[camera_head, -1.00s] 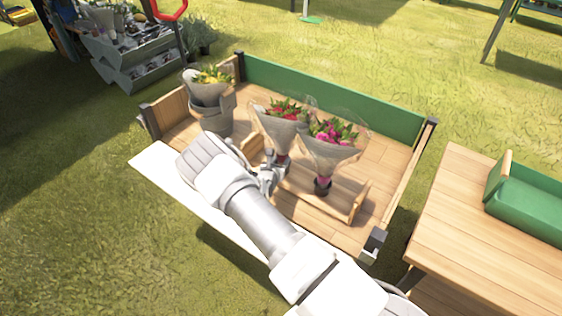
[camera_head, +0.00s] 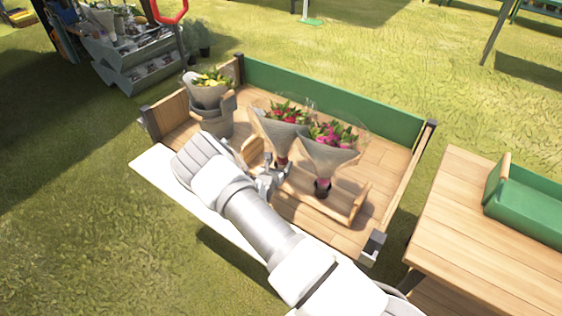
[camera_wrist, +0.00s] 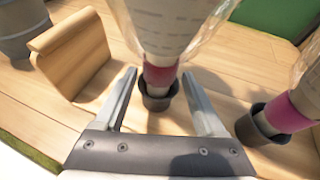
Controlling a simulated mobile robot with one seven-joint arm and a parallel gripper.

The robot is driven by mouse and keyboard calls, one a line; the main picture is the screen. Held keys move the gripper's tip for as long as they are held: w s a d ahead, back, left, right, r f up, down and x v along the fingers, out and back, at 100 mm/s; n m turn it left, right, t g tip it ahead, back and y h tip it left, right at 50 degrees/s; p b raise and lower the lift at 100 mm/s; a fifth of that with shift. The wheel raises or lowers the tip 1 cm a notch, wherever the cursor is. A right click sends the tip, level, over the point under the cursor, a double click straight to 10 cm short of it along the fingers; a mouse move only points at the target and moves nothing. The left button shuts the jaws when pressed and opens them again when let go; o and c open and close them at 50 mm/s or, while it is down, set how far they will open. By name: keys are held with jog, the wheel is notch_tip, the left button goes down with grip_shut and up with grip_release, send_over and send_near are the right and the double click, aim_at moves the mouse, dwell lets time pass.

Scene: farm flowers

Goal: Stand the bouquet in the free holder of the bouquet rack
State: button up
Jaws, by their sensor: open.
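The red-flowered bouquet (camera_head: 283,124) in a clear and grey wrap stands nearly upright in the bouquet rack. In the wrist view its pink-banded lower end (camera_wrist: 160,74) sits in a small dark holder (camera_wrist: 157,97). My gripper (camera_head: 270,180) is open, one finger on each side of that lower end; in the wrist view the fingers (camera_wrist: 160,82) show gaps on both sides. A pink-flowered bouquet (camera_head: 329,148) stands in the neighbouring dark holder (camera_head: 322,188). The rack's wooden end boards show at left (camera_wrist: 75,55) and right (camera_head: 358,204).
The rack stands on a wooden cart bed with a green back board (camera_head: 330,100). A grey bucket (camera_head: 212,122) with a yellow bouquet (camera_head: 210,80) is at its left. A wooden table (camera_head: 470,220) with a green tray (camera_head: 525,205) is at right.

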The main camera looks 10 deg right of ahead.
jog(key=p+v, duration=0.2)
jog(key=v, duration=0.8)
jog(key=shift+s, duration=0.2)
jog(key=shift+a, duration=0.2)
